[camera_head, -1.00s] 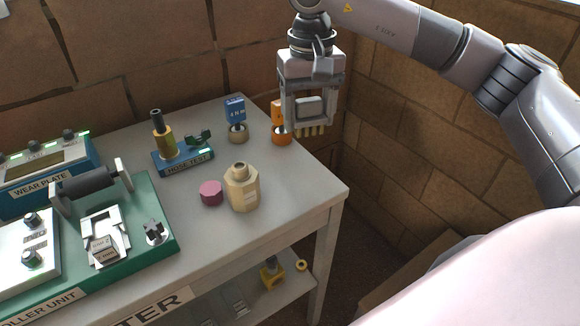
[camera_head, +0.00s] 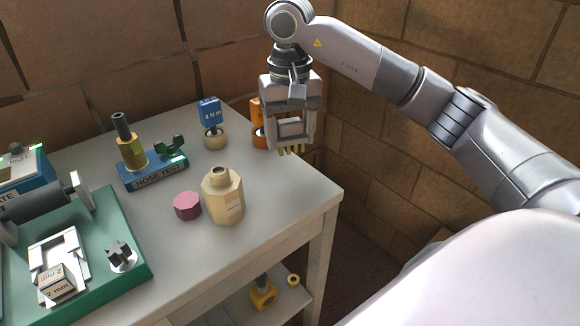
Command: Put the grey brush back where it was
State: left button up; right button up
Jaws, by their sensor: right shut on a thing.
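My right gripper (camera_head: 291,138) points down over the table's back right edge, shut on the grey brush (camera_head: 291,130). The brush has a grey body with pale yellow bristles hanging below it. The bristles are near the tabletop's right edge; I cannot tell whether they touch it. The gripper partly hides an orange item (camera_head: 257,125) behind it. My left gripper is not in view.
The grey table (camera_head: 285,205) carries a cream bottle (camera_head: 222,197), a pink cap (camera_head: 187,206), a hose test stand (camera_head: 152,172) and a blue-tagged item (camera_head: 211,122). A green roller unit (camera_head: 130,285) stands at left. Brick walls enclose the back and right.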

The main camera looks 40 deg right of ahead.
aim_at(290, 178)
notch_tip(290, 178, down, 3)
jog(key=shift+r, duration=0.15)
notch_tip(290, 178, down, 4)
jog(key=shift+f, duration=0.1)
jog(key=shift+f, duration=0.1)
jog(key=o, duration=0.9)
jog(key=shift+o, duration=0.2)
